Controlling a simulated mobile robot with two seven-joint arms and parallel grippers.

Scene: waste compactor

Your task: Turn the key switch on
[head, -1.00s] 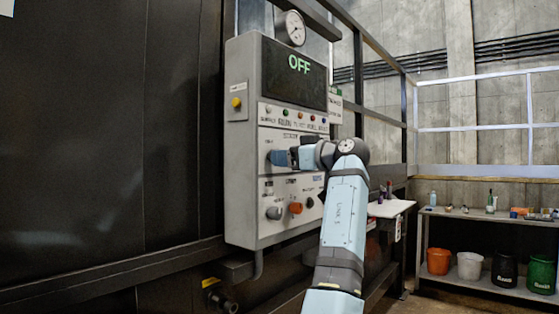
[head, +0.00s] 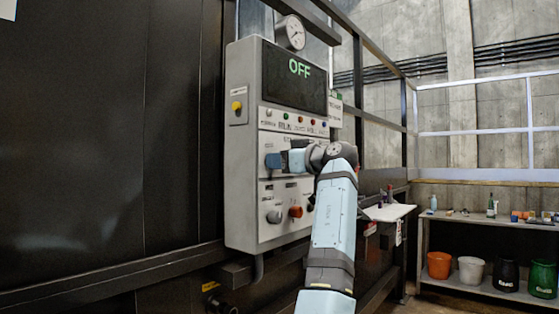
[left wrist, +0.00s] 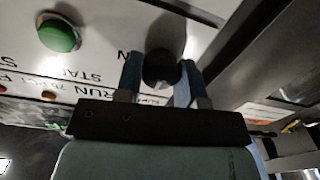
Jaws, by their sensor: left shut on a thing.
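The grey control panel (head: 246,200) stands on the dark machine wall, and its screen (head: 293,75) reads OFF. My left gripper (head: 274,161) is at the middle section of the panel, hiding the part behind it. In the left wrist view, the blue fingers of my left gripper (left wrist: 160,78) are on both sides of a dark round knob, likely the key switch (left wrist: 160,68), and are shut on it. Its turn angle cannot be read. A green button (left wrist: 58,32) sits beside it on the white panel face. My right gripper is not in view.
A yellow button (head: 237,105) is on the panel's left side. A bench with buckets stands farther right.

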